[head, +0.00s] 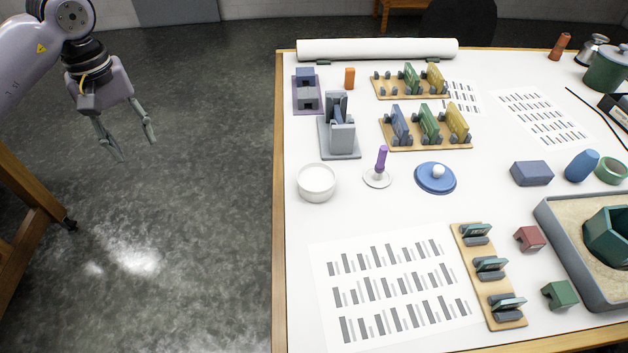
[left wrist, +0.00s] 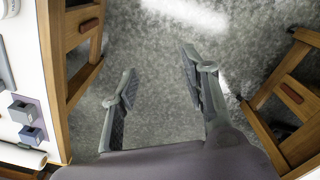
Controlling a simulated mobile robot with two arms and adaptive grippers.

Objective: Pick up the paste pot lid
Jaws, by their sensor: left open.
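The likely paste pot lid is a blue disc (head: 435,179) with a white round knob, lying flat on the white table. A white round pot (head: 316,182) stands to its left near the table's left edge, with its top showing white. My left gripper (head: 126,146) is open and empty over the grey floor, well left of the table and apart from everything on it. In the left wrist view its two fingers (left wrist: 155,85) are spread with only floor between them. My right gripper does not show.
A purple-handled tool (head: 380,168) stands between pot and lid. Wooden racks (head: 425,145) lie behind, and another rack (head: 490,275) is in front. A grey tray of sand (head: 570,255) is at the right. A printed sheet (head: 390,290) lies flat at the front.

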